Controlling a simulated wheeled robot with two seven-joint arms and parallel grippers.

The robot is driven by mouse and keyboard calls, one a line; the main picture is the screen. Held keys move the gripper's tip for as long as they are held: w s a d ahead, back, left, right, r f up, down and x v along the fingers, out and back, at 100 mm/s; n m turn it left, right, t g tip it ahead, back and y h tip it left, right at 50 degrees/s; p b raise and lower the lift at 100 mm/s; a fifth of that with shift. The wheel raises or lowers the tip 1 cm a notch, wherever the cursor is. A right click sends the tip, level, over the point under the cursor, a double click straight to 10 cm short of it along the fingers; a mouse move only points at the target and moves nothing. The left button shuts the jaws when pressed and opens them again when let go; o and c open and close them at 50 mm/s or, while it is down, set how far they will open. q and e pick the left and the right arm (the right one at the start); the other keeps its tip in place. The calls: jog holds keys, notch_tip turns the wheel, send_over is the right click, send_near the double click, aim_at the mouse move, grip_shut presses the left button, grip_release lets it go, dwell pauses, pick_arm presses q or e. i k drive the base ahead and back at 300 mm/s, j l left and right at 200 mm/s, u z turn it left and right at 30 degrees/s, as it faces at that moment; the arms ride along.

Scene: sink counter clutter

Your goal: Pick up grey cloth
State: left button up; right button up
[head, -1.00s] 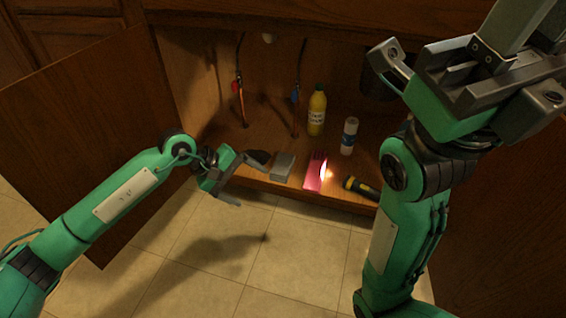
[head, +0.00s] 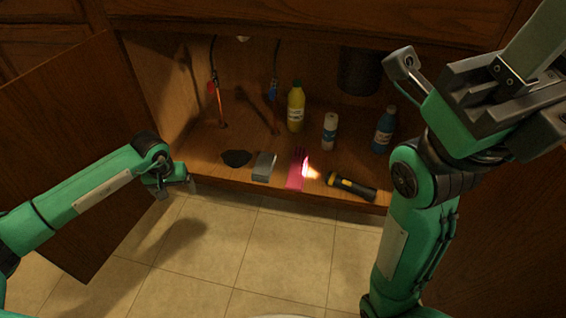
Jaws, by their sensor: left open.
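The grey cloth looks to be the dark grey, flat, irregular patch (head: 236,158) on the cabinet floor near its front edge, left of the small grey block. My left gripper (head: 188,184) is at the front edge of the cabinet, left of the cloth and a little nearer to me. It is open and holds nothing, apart from the cloth. My right arm stands folded at the right; its gripper jaws cannot be made out.
A grey block (head: 264,167), pink gloves (head: 296,172) and a black-yellow flashlight (head: 352,186), lit, lie right of the cloth. Behind stand a yellow bottle (head: 296,108), a white bottle (head: 329,132) and a blue bottle (head: 384,131). An open cabinet door (head: 75,120) is at left.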

aim_at(262, 172)
jog(key=i+z, duration=0.2)
jog(key=z, duration=0.15)
jog(key=i+j+z, duration=0.15)
jog(key=z, duration=0.2)
jog(key=i, duration=0.1)
